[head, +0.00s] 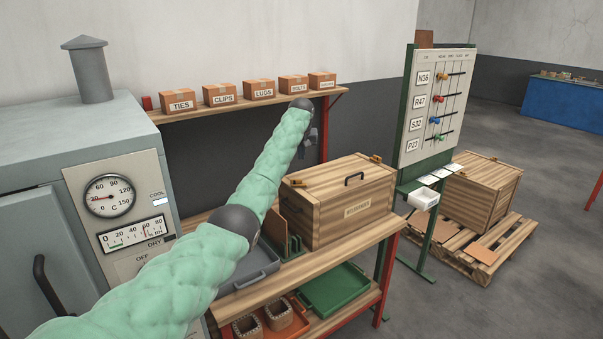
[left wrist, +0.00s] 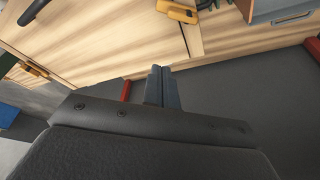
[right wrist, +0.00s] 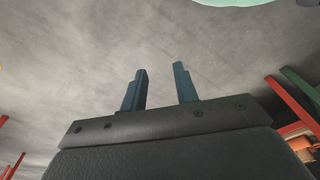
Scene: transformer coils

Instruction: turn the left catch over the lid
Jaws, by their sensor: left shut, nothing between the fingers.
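A striped wooden crate (head: 335,215) stands on the workbench with its lid on and a dark handle (head: 354,179) on the lid. The left catch (head: 298,183) is a small orange-brown piece at the lid's left edge; it also shows in the left wrist view (left wrist: 178,11). The right catch (head: 376,158) sits at the lid's far right edge. My left gripper (head: 302,150) is behind and above the crate, apart from the left catch. Its fingers (left wrist: 162,72) are shut and empty. My right gripper (right wrist: 161,78) is open and empty, seen only in the right wrist view.
A shelf (head: 220,110) with labelled cartons runs behind. A grey oven-like cabinet (head: 60,150) stands at left, a board with coloured knobs (head: 430,105) at right.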

